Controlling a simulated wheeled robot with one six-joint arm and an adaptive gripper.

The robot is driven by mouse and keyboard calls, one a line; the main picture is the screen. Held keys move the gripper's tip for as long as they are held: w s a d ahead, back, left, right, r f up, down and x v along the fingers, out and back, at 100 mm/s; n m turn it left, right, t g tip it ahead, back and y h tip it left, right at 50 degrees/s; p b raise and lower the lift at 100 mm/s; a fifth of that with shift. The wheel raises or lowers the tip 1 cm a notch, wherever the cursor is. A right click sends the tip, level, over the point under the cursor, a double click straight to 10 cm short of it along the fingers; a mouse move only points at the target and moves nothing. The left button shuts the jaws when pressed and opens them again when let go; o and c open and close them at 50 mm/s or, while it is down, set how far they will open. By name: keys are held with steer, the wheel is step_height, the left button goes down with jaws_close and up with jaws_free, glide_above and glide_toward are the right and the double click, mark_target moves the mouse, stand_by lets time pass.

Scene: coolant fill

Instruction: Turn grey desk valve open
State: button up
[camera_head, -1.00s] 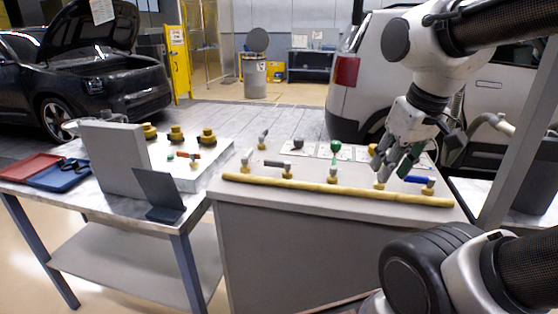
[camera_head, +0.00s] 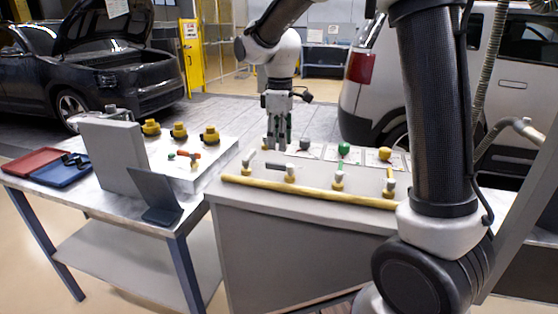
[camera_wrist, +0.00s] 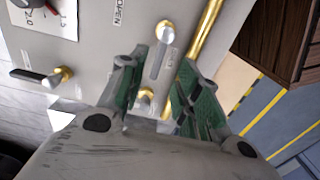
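In the wrist view a light grey lever (camera_wrist: 159,55) on a brass valve body (camera_wrist: 165,29) lies on the desk, just beyond the gap between my fingers. In the head view a grey lever (camera_head: 275,165) sticks out to the left from a front-row valve on the desk; it looks like the same one. My gripper (camera_head: 278,146) points down above the left part of the desk. In the wrist view my gripper (camera_wrist: 160,85) is open, its green-padded fingers apart with nothing clamped. A brass fitting (camera_wrist: 147,97) shows between the fingers.
A yellow pipe (camera_head: 308,191) runs along the desk's front edge. Other valves stand close by, including a green-knobbed one (camera_head: 344,148) and a yellow-knobbed one (camera_head: 385,153). A dark lever (camera_wrist: 33,77) lies left in the wrist view. A side table (camera_head: 90,203) with trays stands at left.

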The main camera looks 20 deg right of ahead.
mark_target(280, 164)
step_height(280, 164, down, 7)
steer(key=shift+f, duration=0.1)
stand_by(0.3)
jaws_close()
